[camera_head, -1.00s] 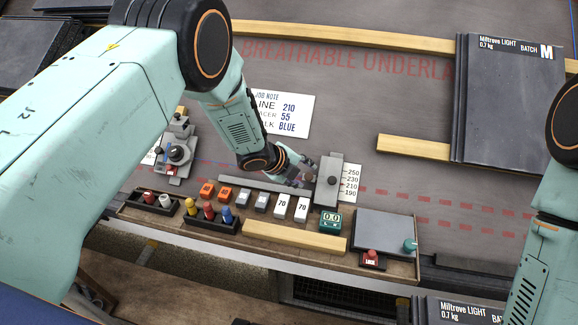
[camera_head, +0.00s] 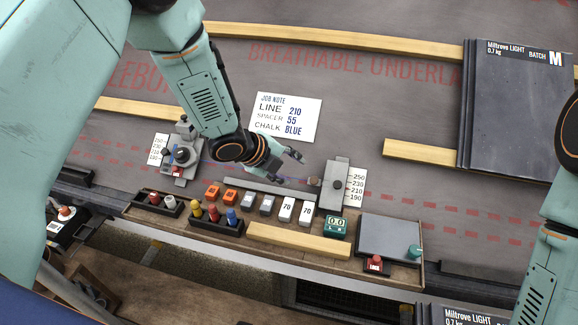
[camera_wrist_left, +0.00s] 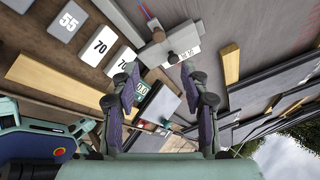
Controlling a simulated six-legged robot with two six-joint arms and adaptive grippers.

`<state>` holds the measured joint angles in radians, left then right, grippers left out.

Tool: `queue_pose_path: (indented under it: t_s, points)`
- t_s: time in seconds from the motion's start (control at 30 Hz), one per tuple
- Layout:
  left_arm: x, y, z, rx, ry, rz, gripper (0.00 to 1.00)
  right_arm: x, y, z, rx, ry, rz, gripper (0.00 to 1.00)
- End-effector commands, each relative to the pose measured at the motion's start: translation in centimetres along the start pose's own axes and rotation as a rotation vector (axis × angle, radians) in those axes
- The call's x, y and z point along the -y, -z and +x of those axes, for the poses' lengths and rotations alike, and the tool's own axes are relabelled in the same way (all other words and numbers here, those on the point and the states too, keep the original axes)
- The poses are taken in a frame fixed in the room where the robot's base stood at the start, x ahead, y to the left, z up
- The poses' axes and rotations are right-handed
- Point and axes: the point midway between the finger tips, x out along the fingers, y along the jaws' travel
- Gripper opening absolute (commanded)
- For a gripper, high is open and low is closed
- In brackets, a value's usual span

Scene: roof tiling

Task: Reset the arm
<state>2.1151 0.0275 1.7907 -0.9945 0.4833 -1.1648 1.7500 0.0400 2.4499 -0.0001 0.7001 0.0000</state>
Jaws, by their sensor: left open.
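My left gripper (camera_head: 296,168) is open and empty in the head view, above the roof between the job note and the right-hand line gauge. In the left wrist view its two fingers (camera_wrist_left: 158,85) stand apart with nothing held between them. The right-hand gauge (camera_head: 335,184) is a grey block with a dark knob and a number scale, just right of the fingers. It also shows in the left wrist view (camera_wrist_left: 165,48) beyond the fingertips. My right arm shows at the right edge of the head view; its gripper is out of view.
The job note (camera_head: 286,117) lies behind the gripper. A second gauge (camera_head: 182,155) stands to the left. A wooden shelf (camera_head: 400,272) in front carries chalks, spacer blocks (camera_head: 286,209), a green display (camera_head: 336,226) and a grey plate (camera_head: 392,236). Stacked slates (camera_head: 520,120) lie on the right.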

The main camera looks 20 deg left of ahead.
Motion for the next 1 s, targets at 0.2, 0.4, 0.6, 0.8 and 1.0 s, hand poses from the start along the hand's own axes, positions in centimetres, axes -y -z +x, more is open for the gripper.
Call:
queue_pose_path:
  t_s: [0.2,0.4,0.6,0.8,1.0]
  points:
    - [0.0,0.0,0.0,0.000,0.000,-0.006,0.46,0.0,0.0,0.0,0.000,0.000,0.000,0.46]
    - [-0.2,0.2,-0.1,0.008,0.019,-0.285,0.46,0.0,0.0,0.0,0.000,0.000,0.000,0.46]
    - [-7.2,2.8,-1.1,0.076,-0.023,-1.033,0.46,0.0,0.0,-0.1,0.000,0.000,0.000,0.46]
    - [-19.1,7.3,-4.3,0.304,-0.126,-1.723,0.46,0.0,0.0,-0.5,0.000,0.000,0.000,0.46]
    - [-29.2,12.1,-9.9,0.613,-0.226,-2.086,0.46,0.0,0.0,-0.8,0.000,0.000,0.000,0.46]
